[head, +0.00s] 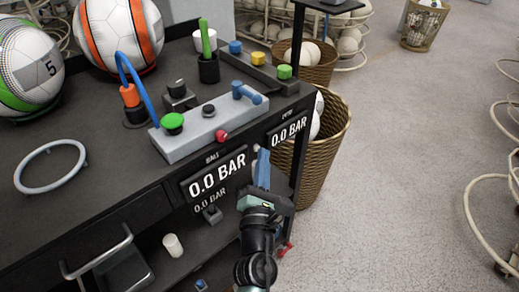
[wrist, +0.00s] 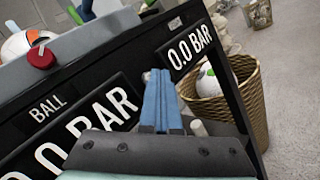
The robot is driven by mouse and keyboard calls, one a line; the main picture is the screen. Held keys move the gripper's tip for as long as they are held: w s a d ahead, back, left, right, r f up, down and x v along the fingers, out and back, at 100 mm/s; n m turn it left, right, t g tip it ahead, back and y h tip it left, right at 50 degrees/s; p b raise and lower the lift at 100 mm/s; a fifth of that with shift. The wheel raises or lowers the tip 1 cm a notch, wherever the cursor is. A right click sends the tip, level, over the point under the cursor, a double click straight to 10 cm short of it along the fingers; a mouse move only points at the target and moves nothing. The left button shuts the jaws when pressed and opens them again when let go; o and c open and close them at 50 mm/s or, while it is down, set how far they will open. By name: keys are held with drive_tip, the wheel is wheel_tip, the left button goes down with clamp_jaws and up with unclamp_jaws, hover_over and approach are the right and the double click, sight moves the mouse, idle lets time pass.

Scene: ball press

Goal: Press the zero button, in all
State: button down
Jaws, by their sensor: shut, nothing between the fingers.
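My gripper (head: 262,153) has its blue fingers together in front of the dark front panel of the bench, between the two pressure displays. In the wrist view my gripper (wrist: 157,73) points at the gap between these displays. A small pale button-like piece (head: 256,148) shows right beside the fingertips; I cannot tell whether they touch it. No readable label marks a zero button. The left display (head: 217,175), labelled BALL, and the right display (head: 288,128) both read 0.0 BAR; the right one's label is too small to read.
A grey control block (head: 205,128) on the bench bears a green button (head: 172,121) and a blue handle (head: 249,93). A red knob (head: 221,136) sticks out at its front. A wicker basket (head: 335,135) stands right of the bench.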

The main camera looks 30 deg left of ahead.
drive_tip(key=shift+s+d+p, duration=0.35)
drive_tip(key=shift+d, duration=0.45)
drive_tip(key=shift+d, duration=0.1)
drive_tip(key=d, duration=0.1)
drive_tip(key=s+d+p, duration=0.1)
drive_tip(key=d, duration=0.1)
drive_tip(key=d+p, duration=0.1)
drive_tip(key=shift+s+d, duration=0.25)
drive_tip(key=shift+s, duration=0.1)
idle(0.6)
